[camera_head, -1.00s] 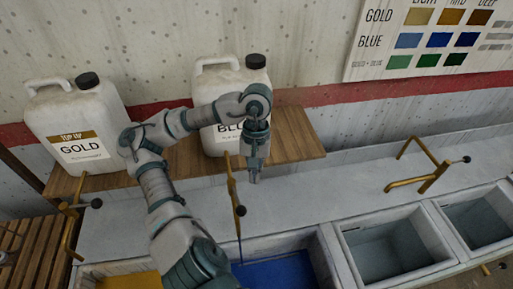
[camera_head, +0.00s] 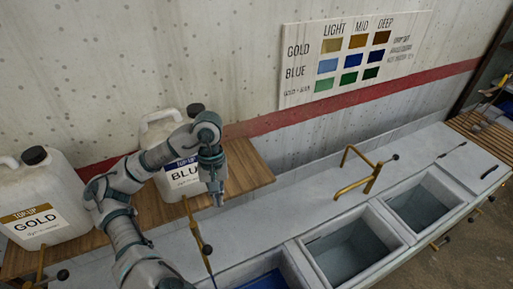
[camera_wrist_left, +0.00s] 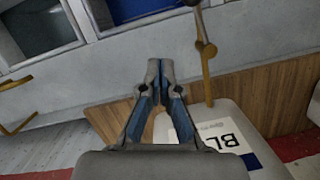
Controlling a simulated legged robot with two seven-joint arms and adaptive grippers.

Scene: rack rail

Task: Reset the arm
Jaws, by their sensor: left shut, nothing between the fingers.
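My left arm comes in from the lower left in the head view. Its gripper (camera_head: 217,196) points down in front of the blue top-up jug (camera_head: 182,177), beside the brass tap (camera_head: 199,235). In the left wrist view the gripper (camera_wrist_left: 160,64) has its fingertips together with nothing between them. The jug also shows there at the lower right (camera_wrist_left: 252,118), with the brass tap (camera_wrist_left: 205,50) close to the fingers. My right gripper is in neither view.
A gold top-up jug (camera_head: 40,195) stands left on the wooden shelf (camera_head: 245,165). Right of my arm are open basins (camera_head: 350,250) and another brass tap (camera_head: 358,180) on the grey counter (camera_head: 310,210). A colour chart (camera_head: 352,60) hangs on the wall. A slatted wooden surface (camera_head: 485,135) lies far right.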

